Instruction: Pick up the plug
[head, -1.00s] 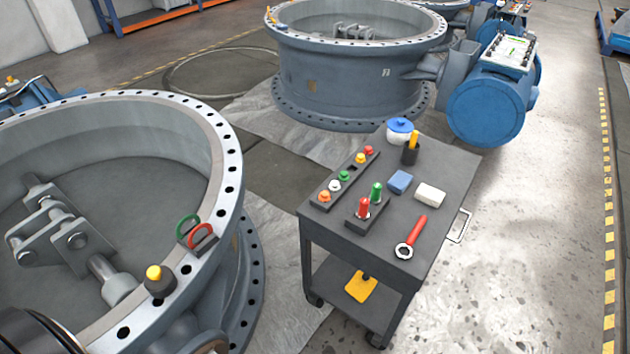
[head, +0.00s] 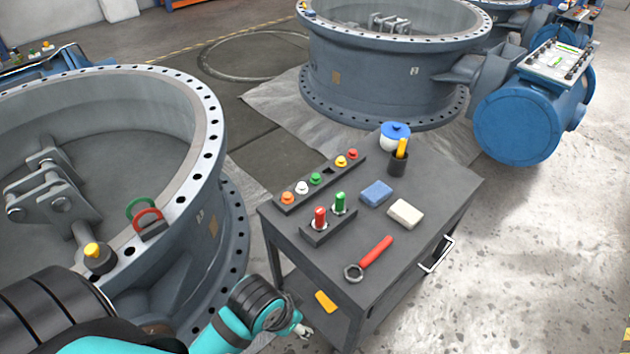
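Which item is the plug is not certain from the view. A dark rack (head: 327,176) on the cart holds small coloured plug-like pieces: orange (head: 288,197), white (head: 302,187), green (head: 315,179), yellow (head: 341,161) and red (head: 352,154). One slot between green and yellow looks empty. A yellow-topped piece (head: 92,250) sits in a dark holder on the near valve's flange. My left gripper (head: 303,331) is low, beside the cart's near left side and below its top, apart from these pieces. Its fingers are too small to read. My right gripper is out of view.
The near valve (head: 205,185) stands left.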

